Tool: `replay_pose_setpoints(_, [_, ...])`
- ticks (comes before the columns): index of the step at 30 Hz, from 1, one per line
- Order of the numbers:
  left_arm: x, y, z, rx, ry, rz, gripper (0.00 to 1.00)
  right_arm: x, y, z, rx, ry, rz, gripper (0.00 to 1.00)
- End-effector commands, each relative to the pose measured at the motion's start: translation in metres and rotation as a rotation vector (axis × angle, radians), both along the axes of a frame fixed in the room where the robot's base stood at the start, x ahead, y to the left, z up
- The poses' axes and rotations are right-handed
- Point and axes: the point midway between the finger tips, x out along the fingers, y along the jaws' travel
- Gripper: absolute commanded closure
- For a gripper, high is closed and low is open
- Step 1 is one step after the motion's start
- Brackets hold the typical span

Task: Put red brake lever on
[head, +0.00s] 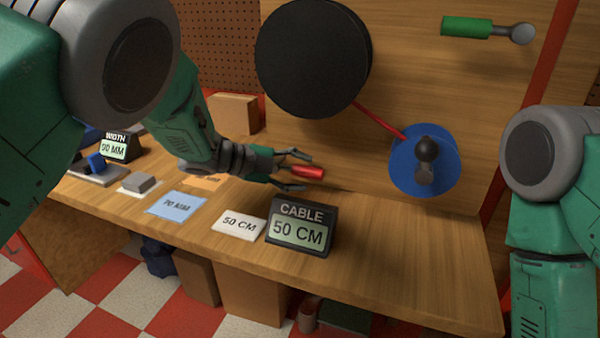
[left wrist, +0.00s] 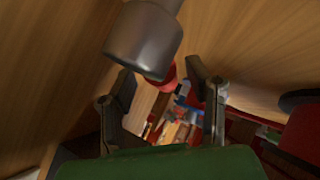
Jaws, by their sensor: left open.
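The red brake lever (head: 307,172) shows as a short red handle near the foot of the wooden back panel. My left gripper (head: 306,172) is open, with one finger above the lever and one below it in the picture. The left wrist view shows the red part (left wrist: 167,76) between my left gripper's fingers (left wrist: 160,88), partly hidden behind a grey cylinder (left wrist: 145,40). I cannot tell whether the fingers touch the lever. My right arm is at the right edge of the head view; its gripper is out of view.
A green lever (head: 467,27) is on the panel at upper right. A black drum (head: 312,58) joins a blue disc (head: 410,180) by a red cable (head: 378,119). A "CABLE 50 CM" sign (head: 301,226) stands in front of my left gripper. The bench's right part (head: 420,260) is clear.

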Motion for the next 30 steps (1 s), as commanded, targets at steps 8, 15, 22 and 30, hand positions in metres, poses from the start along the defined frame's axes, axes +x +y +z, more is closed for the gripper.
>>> replay_pose_setpoints(8, [0.000,-0.004,0.001,0.004,0.000,-0.004,1.00,0.000,0.000,0.000,0.000,0.000,-0.001,0.50])
replay_pose_setpoints(15, [-0.001,-0.004,0.000,-0.007,0.003,-0.006,1.00,0.000,0.000,0.001,0.000,0.000,-0.001,0.50])
replay_pose_setpoints(22, [-0.001,-0.002,0.006,-0.078,0.028,-0.004,1.00,0.000,0.000,0.006,0.000,0.000,0.000,0.50])
replay_pose_setpoints(30, [0.000,0.001,0.019,-0.260,0.086,-0.005,1.00,0.000,0.000,0.014,0.000,0.000,-0.001,0.50])
